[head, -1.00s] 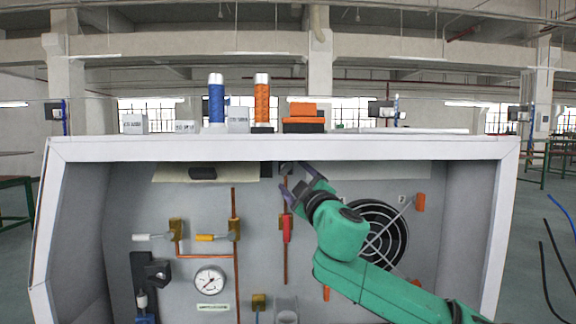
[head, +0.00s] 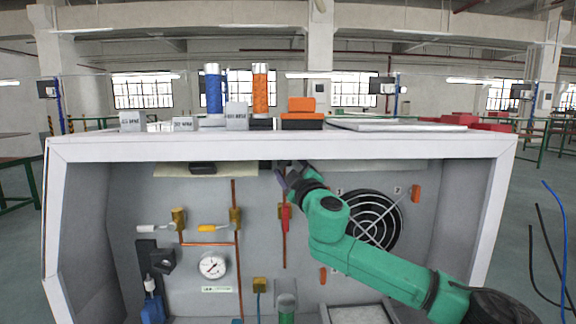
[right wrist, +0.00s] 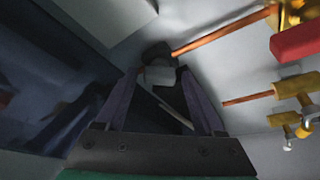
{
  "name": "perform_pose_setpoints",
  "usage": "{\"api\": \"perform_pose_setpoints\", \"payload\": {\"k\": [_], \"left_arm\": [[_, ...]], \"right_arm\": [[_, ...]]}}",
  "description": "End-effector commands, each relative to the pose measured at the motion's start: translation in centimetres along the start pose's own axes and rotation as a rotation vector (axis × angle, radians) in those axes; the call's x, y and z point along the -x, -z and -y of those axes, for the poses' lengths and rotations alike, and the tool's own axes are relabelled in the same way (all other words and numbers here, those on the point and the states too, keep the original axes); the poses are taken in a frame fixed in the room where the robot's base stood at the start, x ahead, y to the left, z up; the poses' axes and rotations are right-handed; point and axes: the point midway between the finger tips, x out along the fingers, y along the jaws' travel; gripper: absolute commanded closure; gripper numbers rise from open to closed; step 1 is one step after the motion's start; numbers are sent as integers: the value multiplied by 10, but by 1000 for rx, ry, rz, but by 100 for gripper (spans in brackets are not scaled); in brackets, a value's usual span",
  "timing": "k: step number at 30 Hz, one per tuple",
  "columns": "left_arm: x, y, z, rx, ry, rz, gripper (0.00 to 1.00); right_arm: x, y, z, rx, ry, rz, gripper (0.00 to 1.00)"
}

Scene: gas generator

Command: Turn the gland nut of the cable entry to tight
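In the right wrist view a dark grey, rounded fitting (right wrist: 160,72), which looks like the gland nut of the cable entry, sits under the cabinet's top. My right gripper (right wrist: 160,80) points at it, with a purple-grey finger on either side. The fingertips are apart and close around the fitting; I cannot tell whether they press on it. In the head view my right gripper (head: 283,176) is high on the back panel, just under the top edge, and the fitting is mostly hidden there. My left gripper is not in view.
A red-handled valve (head: 285,215) on a copper pipe is just below my gripper. A fan grille (head: 372,222) is to the right, a pressure gauge (head: 212,265) lower left. The white cabinet rim (head: 280,147) is close above. Blue and orange cylinders (head: 261,90) stand on top.

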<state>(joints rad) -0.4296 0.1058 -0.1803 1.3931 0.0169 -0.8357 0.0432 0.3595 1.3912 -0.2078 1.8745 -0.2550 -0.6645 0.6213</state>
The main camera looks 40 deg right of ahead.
Motion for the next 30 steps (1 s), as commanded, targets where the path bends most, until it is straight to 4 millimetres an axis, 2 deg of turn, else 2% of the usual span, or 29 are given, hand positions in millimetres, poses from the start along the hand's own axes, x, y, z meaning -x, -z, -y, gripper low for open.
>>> {"api": "perform_pose_setpoints", "payload": {"k": [1,4,5,17,25,30], "left_arm": [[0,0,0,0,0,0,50],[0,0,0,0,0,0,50],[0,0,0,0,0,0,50],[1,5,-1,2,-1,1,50],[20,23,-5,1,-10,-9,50],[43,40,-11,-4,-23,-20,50]], "right_arm": [[0,0,0,0,0,0,54],[0,0,0,0,0,0,93],[0,0,0,0,0,0,100],[0,0,2,-61,-22,-1,100],[1,-1,5,-225,-89,-2,100],[1,-1,8,-370,-147,-1,100]]}}
